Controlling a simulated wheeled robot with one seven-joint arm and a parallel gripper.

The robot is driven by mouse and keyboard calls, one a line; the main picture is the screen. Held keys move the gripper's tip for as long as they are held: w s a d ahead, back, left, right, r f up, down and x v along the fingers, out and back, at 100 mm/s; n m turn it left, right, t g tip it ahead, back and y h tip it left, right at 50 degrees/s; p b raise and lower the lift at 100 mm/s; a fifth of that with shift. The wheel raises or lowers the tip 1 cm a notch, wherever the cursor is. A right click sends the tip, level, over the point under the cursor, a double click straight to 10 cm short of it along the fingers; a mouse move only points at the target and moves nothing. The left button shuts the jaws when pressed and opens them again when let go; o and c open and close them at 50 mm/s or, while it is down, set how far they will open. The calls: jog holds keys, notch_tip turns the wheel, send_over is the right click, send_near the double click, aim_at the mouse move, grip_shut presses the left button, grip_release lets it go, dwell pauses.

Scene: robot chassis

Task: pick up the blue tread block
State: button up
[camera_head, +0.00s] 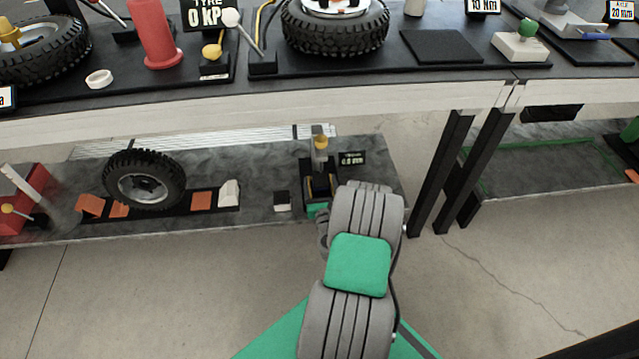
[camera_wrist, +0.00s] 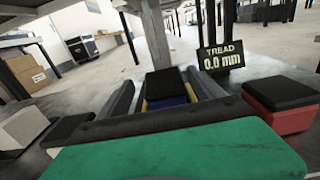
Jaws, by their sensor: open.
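A block with a black top and a blue side (camera_wrist: 168,101) shows in the wrist view, with a yellow part around or beneath it. It looks like the blue tread block. My gripper (camera_wrist: 164,84) is open, with one dark finger on each side of the block. I cannot tell whether the fingers touch it. A black sign reading "TREAD 0.0 mm" (camera_wrist: 222,57) stands just behind and right of it. In the head view, my arm reaches to a dark fixture with a yellow top (camera_head: 320,150) on the lower shelf. The block is not clearly visible there.
A red block with a black top (camera_wrist: 281,104) lies right of my gripper; a white block and dark piece (camera_wrist: 66,130) lie left. A wheel (camera_head: 145,180) and orange pieces (camera_head: 201,201) sit on the lower shelf (camera_head: 255,165). The upper bench edge (camera_head: 250,116) overhangs; black legs (camera_head: 450,170) stand right.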

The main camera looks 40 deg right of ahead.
jog(key=shift+d+b+x, duration=0.25)
jog(key=shift+b+x, duration=0.85)
jog(key=shift+x, duration=1.55)
jog(key=shift+s+r, duration=0.15)
jog(key=shift+r, duration=0.05)
grip_shut()
